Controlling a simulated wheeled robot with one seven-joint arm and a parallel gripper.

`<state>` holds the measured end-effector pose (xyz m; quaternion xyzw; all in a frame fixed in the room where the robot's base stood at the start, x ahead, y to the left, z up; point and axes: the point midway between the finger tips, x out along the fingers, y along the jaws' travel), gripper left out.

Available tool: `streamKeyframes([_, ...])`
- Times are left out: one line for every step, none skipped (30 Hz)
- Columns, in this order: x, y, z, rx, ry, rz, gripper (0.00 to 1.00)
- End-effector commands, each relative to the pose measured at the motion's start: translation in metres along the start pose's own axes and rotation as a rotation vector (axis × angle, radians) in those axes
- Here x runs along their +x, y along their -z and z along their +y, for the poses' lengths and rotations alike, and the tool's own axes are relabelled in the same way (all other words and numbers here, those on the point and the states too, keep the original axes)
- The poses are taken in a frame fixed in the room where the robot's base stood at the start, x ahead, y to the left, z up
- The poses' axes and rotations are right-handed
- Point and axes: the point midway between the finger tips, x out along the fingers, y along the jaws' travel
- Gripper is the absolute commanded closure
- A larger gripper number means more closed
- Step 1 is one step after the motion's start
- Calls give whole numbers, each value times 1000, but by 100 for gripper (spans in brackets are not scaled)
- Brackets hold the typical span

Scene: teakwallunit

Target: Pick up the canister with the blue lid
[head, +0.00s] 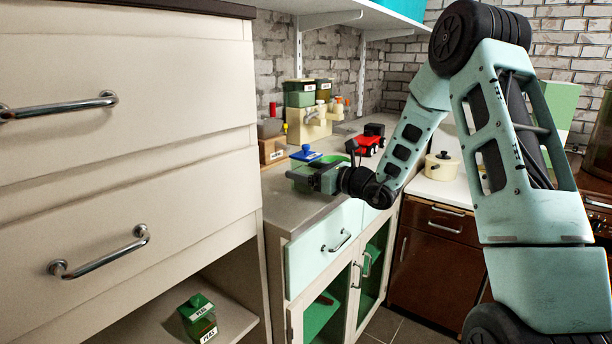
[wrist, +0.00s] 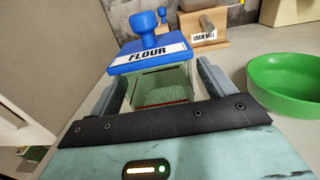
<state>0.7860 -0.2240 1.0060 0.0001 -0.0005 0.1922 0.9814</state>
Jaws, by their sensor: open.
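The canister with the blue lid stands on the counter; its blue lid (head: 306,154) shows in the head view above my gripper. In the wrist view the lid (wrist: 148,52) has a round knob and a label reading FLOUR. Its clear greenish body (wrist: 165,82) shows pale contents. My gripper (head: 318,178) is open at the canister. In the wrist view its two fingers stand one on each side of the body, with the canister between them. I cannot tell whether either finger touches it. The canister's lower part is hidden by my gripper.
A green bowl (wrist: 292,85) sits close on the right. A wooden grain mill box (wrist: 200,32) stands behind the canister. A red toy-like object (head: 369,142) is farther along the counter (head: 290,212). A tall cream cabinet (head: 130,120) rises on the left.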

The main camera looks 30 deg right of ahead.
Motion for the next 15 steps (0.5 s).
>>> streamKeyframes([3,0,0,1,0,1,18])
streamKeyframes([4,0,0,1,0,1,18])
streamKeyframes([4,0,0,1,1,1,18])
streamKeyframes([4,1,0,1,1,1,18])
streamKeyframes([4,1,0,1,1,1,18])
streamKeyframes([4,1,0,1,1,1,18])
streamKeyframes([4,1,0,1,1,1,18])
streamKeyframes([4,1,0,1,1,1,18])
streamKeyframes([4,1,0,1,1,1,27])
streamKeyframes([4,0,0,1,1,1,35])
streamKeyframes([4,0,0,0,1,1,43])
streamKeyframes([4,0,0,0,1,1,54])
streamKeyframes([4,0,0,0,1,1,63])
streamKeyframes([4,0,0,0,1,1,71])
streamKeyframes([4,0,0,0,1,1,82])
